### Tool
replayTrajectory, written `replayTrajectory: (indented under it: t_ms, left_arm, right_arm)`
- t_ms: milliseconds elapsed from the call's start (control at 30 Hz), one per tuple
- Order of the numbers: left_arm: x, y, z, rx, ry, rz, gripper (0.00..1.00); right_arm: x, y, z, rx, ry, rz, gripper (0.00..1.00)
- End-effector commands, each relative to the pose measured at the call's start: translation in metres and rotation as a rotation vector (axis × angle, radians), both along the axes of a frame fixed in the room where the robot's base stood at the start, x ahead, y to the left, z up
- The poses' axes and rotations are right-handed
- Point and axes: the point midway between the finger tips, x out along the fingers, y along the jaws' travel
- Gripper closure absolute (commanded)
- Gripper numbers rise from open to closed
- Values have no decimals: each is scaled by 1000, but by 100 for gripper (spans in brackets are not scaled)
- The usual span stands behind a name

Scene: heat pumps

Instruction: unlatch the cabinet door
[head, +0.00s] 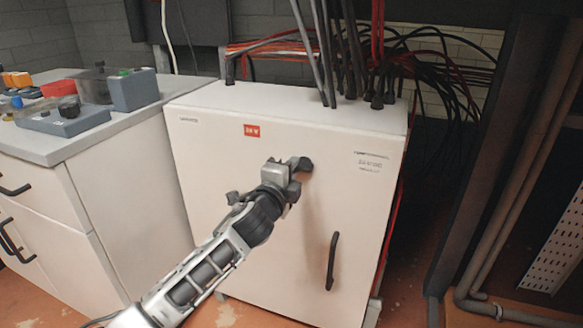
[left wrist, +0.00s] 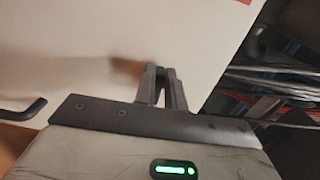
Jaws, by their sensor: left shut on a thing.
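The cabinet (head: 220,165) is a white box with a closed front door (head: 345,215). My left gripper (head: 296,166) is at the upper middle of the door, shut on a small dark latch (head: 304,164). In the left wrist view the two fingers (left wrist: 161,82) are close together against the white door face (left wrist: 90,50), and they hide most of what is between them. A black vertical door handle (head: 332,260) is below and to the right of the gripper; it also shows at the left edge of the left wrist view (left wrist: 22,112). My right gripper is not in view.
Several thick cables (head: 345,60) enter the cabinet top. A red label (head: 252,130) is on the door. A counter (head: 65,140) with blue-grey devices (head: 62,120) stands to the left. Dark posts and pipes (head: 520,170) stand to the right.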

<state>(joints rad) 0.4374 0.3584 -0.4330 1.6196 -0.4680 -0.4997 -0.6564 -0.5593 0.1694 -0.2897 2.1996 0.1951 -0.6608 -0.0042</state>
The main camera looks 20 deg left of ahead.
Motion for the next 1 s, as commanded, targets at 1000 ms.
replayTrajectory:
  t_ms: [1000]
  left_arm:
    - [-10,0,-1,-16,3,0,66]
  right_arm:
    - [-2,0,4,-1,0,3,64]
